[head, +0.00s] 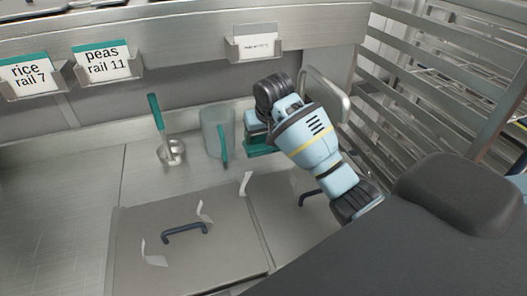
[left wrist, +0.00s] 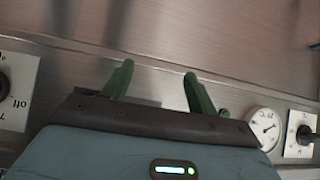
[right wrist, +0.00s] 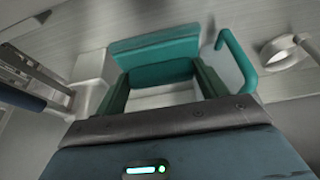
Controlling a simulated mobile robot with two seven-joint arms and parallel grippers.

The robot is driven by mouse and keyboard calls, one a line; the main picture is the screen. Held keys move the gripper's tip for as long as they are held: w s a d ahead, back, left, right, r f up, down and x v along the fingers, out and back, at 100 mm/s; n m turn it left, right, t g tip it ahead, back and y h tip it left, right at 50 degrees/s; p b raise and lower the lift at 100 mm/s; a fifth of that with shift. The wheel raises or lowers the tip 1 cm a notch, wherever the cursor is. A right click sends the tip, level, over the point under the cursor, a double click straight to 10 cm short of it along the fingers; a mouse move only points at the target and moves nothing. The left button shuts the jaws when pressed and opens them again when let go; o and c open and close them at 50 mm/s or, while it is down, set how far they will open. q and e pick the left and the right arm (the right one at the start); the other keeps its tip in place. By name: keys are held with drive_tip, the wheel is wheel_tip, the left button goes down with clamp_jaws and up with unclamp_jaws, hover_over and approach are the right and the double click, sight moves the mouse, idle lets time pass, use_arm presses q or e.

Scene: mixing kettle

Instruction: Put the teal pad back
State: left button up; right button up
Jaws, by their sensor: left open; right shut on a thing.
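The teal pad (head: 258,149) shows in the head view beneath my right gripper (head: 257,132), low over the steel counter by the back wall. In the right wrist view, my right gripper (right wrist: 162,88) is shut on the teal pad (right wrist: 155,50), with a pale part between the fingers. I cannot tell whether the pad touches the counter. My left gripper is outside the head view. In the left wrist view, my left gripper (left wrist: 158,85) is open and empty in front of a steel panel.
A clear jug (head: 216,128) with a teal handle stands just left of the pad. A ladle (head: 172,152) is further left. Lids with dark handles (head: 185,232) lie in front. A slatted rack (head: 440,60) stands right. A dial (left wrist: 265,128) is near my left gripper.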

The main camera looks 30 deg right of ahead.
sight(265, 147)
drive_tip(key=shift+x, duration=0.95)
drive_tip(key=shift+d+f, duration=0.15)
drive_tip(key=shift+f, duration=2.45)
drive_tip(key=shift+s+f, duration=0.1)
drive_tip(key=shift+f, duration=0.1)
drive_tip(key=o, duration=0.9)
drive_tip(key=shift+o, duration=0.2)
drive_tip(key=shift+r, duration=0.15)
drive_tip(key=shift+r, duration=0.25)
drive_tip(key=v, duration=1.1)
drive_tip(key=shift+s+r, duration=0.2)
